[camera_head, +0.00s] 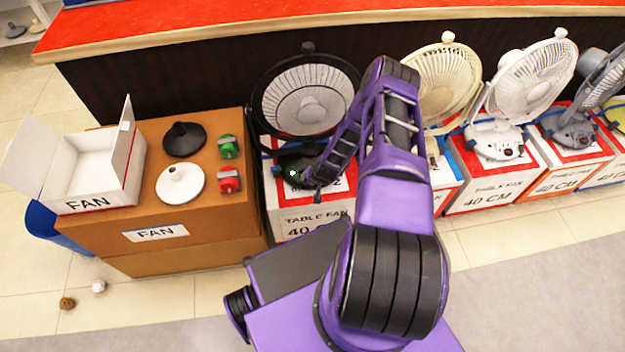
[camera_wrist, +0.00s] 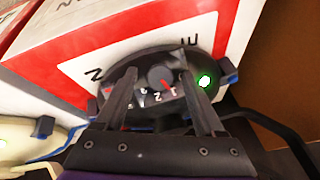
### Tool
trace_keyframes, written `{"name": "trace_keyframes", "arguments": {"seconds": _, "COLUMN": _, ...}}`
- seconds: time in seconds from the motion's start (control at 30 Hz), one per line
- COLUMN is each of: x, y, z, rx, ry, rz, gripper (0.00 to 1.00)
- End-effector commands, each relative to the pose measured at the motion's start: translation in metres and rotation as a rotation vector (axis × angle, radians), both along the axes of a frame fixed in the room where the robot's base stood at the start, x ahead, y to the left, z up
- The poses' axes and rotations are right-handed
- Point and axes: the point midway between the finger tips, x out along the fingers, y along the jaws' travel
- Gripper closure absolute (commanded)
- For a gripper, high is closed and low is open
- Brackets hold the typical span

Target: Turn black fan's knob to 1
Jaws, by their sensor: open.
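The black fan (camera_head: 255,112) stands on a white and red box, its round cage facing up and forward. Its dark base (camera_head: 291,160) shows a lit green-white light, seen also in the wrist view (camera_wrist: 205,82). In the wrist view the dark grey knob (camera_wrist: 157,75) sits on the base's dial, with a red pointer mark at its lower right, close to a digit that looks like 1. Other digits, including a 2, lie further left. My gripper (camera_wrist: 159,80) is open, one finger on each side of the knob; contact cannot be told. In the head view my gripper (camera_head: 313,186) is over the base's front.
White and cream fans (camera_head: 535,75) stand on boxes to the right. A cardboard box (camera_head: 205,220) at left carries an open white box (camera_head: 95,185), black and white bases, and green and red items. A red-topped counter (camera_head: 220,22) runs behind.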

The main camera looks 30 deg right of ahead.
Motion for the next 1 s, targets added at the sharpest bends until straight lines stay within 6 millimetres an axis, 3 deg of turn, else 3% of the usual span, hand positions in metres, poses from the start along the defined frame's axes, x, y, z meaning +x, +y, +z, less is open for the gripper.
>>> {"name": "trace_keyframes", "arguments": {"seconds": 0.27, "x": -0.007, "y": 0.0, "z": 0.017, "rx": 0.001, "ry": 0.001, "rz": 0.0, "gripper": 0.29}}
{"name": "trace_keyframes", "arguments": {"seconds": 0.7, "x": -0.054, "y": 0.001, "z": 0.11, "rx": -0.001, "ry": 0.001, "rz": 0.001, "gripper": 0.29}}
{"name": "trace_keyframes", "arguments": {"seconds": 1.0, "x": -0.075, "y": 0.002, "z": 0.15, "rx": -0.001, "ry": 0.001, "rz": 0.0, "gripper": 0.29}}
